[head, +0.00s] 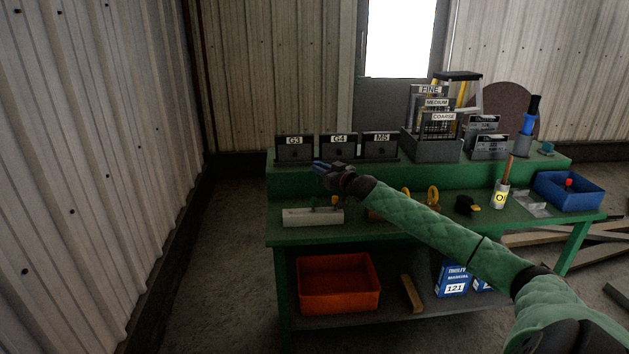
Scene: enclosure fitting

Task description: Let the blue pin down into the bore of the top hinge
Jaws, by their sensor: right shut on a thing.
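My right gripper (328,169) reaches in from the right over the left part of the green bench. It is shut on a small blue thing at its tip, which looks like the blue pin (319,165); its shape is too small and dark to make out fully. The gripper is in front of the raised shelf, below the box marked G4. I cannot make out the top hinge or its bore in this view. My left gripper is not in view.
The green bench (283,229) carries a pale block (300,217), an oil bottle (501,196) and a blue bin (567,192). Dark boxes marked G3 (294,152) and M5 (381,149) stand on the raised shelf. An orange bin (338,290) sits below. Floor left of the bench is clear.

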